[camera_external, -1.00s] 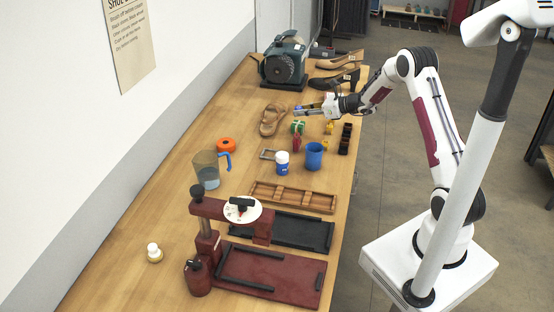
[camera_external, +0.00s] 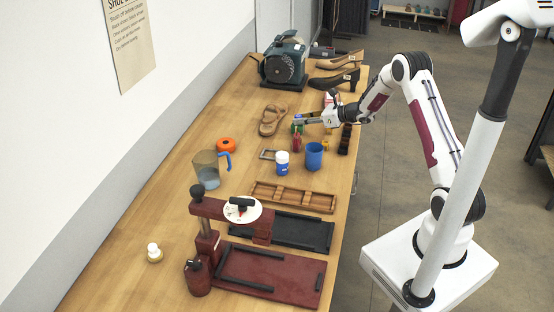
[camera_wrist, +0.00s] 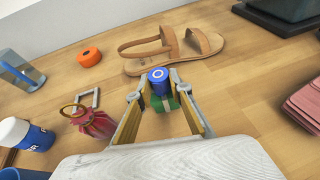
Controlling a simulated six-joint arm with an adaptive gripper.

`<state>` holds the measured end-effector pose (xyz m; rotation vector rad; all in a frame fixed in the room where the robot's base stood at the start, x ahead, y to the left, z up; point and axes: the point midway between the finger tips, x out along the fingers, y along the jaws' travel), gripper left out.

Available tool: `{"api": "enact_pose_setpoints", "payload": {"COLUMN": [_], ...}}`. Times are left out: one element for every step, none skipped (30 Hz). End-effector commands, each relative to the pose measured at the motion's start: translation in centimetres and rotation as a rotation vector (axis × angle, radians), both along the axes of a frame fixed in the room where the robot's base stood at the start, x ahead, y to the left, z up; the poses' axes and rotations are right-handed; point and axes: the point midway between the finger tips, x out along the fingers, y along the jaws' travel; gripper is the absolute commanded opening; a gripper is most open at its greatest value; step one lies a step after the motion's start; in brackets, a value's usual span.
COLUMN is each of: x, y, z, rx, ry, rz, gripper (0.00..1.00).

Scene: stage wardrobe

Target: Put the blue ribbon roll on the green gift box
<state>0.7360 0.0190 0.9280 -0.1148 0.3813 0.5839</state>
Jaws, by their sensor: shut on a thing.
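My gripper (camera_external: 302,118) is shut on the blue ribbon roll (camera_wrist: 158,76), which sits between the fingertips in the wrist view. The roll is a small blue cylinder with a white ring on its end. The green gift box (camera_wrist: 166,102) shows just behind and below the roll, between my fingers, and is partly hidden by it. In the external view the green box (camera_external: 296,129) is mostly hidden below my gripper. I cannot tell whether the roll touches the box.
A red pouch (camera_wrist: 93,122) stands left of my gripper. A tan sandal (camera_wrist: 172,50) lies beyond it. A blue cup (camera_external: 314,156), a white and blue bottle (camera_external: 282,163), a metal frame (camera_external: 267,154) and an orange roll (camera_external: 226,145) stand nearer the camera.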

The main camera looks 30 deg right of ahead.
Motion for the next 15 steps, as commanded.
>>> {"api": "enact_pose_setpoints", "payload": {"x": [0.0, -0.01, 0.01, 0.01, 0.01, 0.01, 0.0, 0.0, 0.0, 0.0, 0.0, 0.0, 0.0, 0.0, 0.0], "y": [0.0, 0.01, 0.01, 0.01, 0.01, 0.01, 0.0, 0.0, 0.0, 0.0, 0.0, 0.0, 0.0, 0.0, 0.0], "z": [-0.13, -0.18, -0.21, -0.19, -0.19, -0.19, -0.18, -0.18, -0.18, -0.18, -0.18, -0.19, -0.19, -0.18, -0.17], "rx": [0.0, 0.0, 0.0, 0.0, 0.0, 0.0, 0.0, 0.0, 0.0, 0.0, 0.0, 0.0, 0.0, 0.0, 0.0], "ry": [0.0, 0.0, 0.0, 0.0, 0.0, 0.0, 0.0, 0.0, 0.0, 0.0, 0.0, 0.0, 0.0, 0.0, 0.0], "rz": [0.0, 0.0, 0.0, 0.0, 0.0, 0.0, 0.0, 0.0, 0.0, 0.0, 0.0, 0.0, 0.0, 0.0, 0.0], "gripper": [0.09, 0.09, 0.23, 0.3, 0.37, 0.37, 0.37, 0.37, 0.37, 0.37, 0.37, 0.37, 0.37, 0.37, 0.37]}}
